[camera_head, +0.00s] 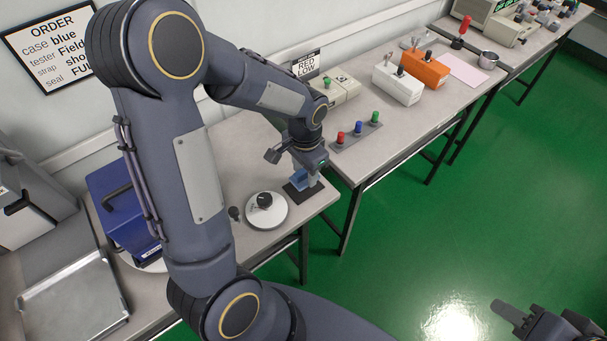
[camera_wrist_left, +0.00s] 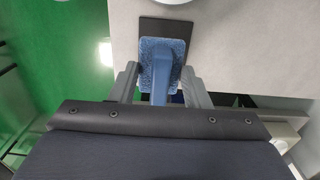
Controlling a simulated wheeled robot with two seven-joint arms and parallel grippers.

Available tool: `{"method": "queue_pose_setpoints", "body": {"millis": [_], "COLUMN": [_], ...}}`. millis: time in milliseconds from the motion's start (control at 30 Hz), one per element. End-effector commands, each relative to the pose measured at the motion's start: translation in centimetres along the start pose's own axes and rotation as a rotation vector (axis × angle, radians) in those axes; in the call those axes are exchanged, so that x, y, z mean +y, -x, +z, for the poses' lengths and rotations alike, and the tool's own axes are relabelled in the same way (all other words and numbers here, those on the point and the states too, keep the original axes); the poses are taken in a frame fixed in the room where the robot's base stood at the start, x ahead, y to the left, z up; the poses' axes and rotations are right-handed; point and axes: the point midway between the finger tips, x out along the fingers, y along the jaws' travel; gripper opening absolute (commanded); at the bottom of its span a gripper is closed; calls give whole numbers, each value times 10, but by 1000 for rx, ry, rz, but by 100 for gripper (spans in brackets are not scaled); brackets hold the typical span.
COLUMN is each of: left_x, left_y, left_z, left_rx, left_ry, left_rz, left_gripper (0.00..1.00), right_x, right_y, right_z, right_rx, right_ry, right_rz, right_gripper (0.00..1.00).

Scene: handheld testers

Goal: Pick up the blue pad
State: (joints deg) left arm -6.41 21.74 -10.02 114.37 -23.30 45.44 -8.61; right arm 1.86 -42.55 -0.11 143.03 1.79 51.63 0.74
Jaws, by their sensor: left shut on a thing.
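The blue pad (camera_head: 298,179) is at the front corner of the near bench, over a dark mat (camera_head: 297,195). In the left wrist view the blue pad (camera_wrist_left: 155,52) shows a textured blue block with a smooth blue grip on it. My left gripper (camera_head: 309,178) points down and is shut on the blue pad, its fingers on either side of the grip in the left wrist view (camera_wrist_left: 158,88). I cannot tell whether the pad touches the mat. My right gripper (camera_head: 545,318) is partly in view at the lower right, away from the benches, holding nothing visible.
A white round dish (camera_head: 270,218) with a black knob stands left of the mat. A blue case (camera_head: 120,205) and a metal tray (camera_head: 75,295) are further left. Red, blue and green plungers (camera_head: 358,132), a white tester (camera_head: 393,85) and an orange tester (camera_head: 425,70) stand on the right bench.

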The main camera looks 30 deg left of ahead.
Motion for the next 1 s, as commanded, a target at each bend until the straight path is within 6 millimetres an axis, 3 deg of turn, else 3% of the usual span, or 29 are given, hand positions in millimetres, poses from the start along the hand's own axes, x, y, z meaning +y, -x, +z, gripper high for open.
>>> {"method": "queue_pose_setpoints", "body": {"millis": [233,500,700,1000], "left_x": [50,109,129,133], "left_y": [58,80,89,91], "left_z": [8,20,24,25], "left_rx": [6,2,-1,-3], "left_ry": [-10,-8,-4,-2], "left_rz": [0,1,2,2], "left_gripper": [21,21,21,21], "right_x": [-1,1,1,1], "right_y": [2,-1,-2,-2], "right_z": [-1,1,1,1], "right_rx": [0,0,0,0], "right_ry": [0,0,0,0], "right_rz": [0,0,0,0], "right_gripper": [39,39,39,39]}}
